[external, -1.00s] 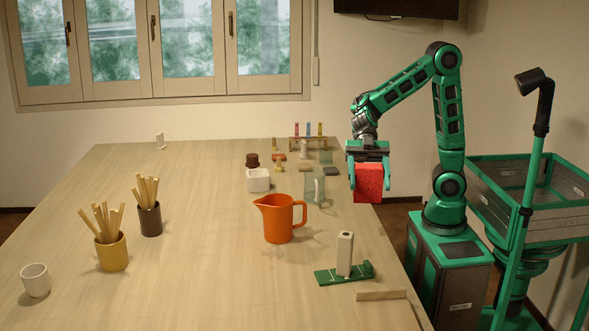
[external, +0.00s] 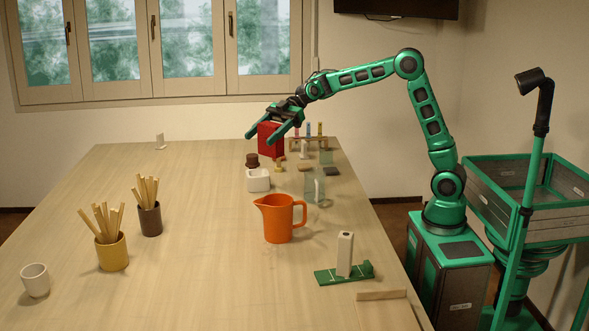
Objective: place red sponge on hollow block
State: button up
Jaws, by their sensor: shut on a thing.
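The red sponge (external: 271,139) is a red block held between the fingers of my gripper (external: 260,138), over the far part of the table. The near finger crosses in front of it. My gripper is shut on it and tilts down to the left. Its exact height above the table is hard to tell. Which thing is the hollow block is not certain: a white square block with an open top (external: 258,180) stands just nearer than the sponge, and a tall white block with a hole in its top (external: 345,254) stands on a green board.
A brown hat-shaped thing (external: 252,160), a test-tube rack (external: 308,143) and several small items crowd the far right of the table. An orange jug (external: 278,219) and a glass mug (external: 314,188) stand nearer.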

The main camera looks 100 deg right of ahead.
jog(key=shift+w+d+f, duration=0.85)
jog(key=shift+d+f, duration=0.95)
jog(key=shift+d, duration=0.15)
jog(key=shift+w+d+f, duration=0.8)
jog(key=shift+d+f, duration=1.05)
jog(key=shift+d, duration=0.05)
jog(key=shift+w+d+f, duration=0.85)
jog(key=shift+d+f, duration=0.95)
jog(key=shift+d, duration=0.15)
jog(key=o, duration=1)
jog(key=shift+f, duration=0.1)
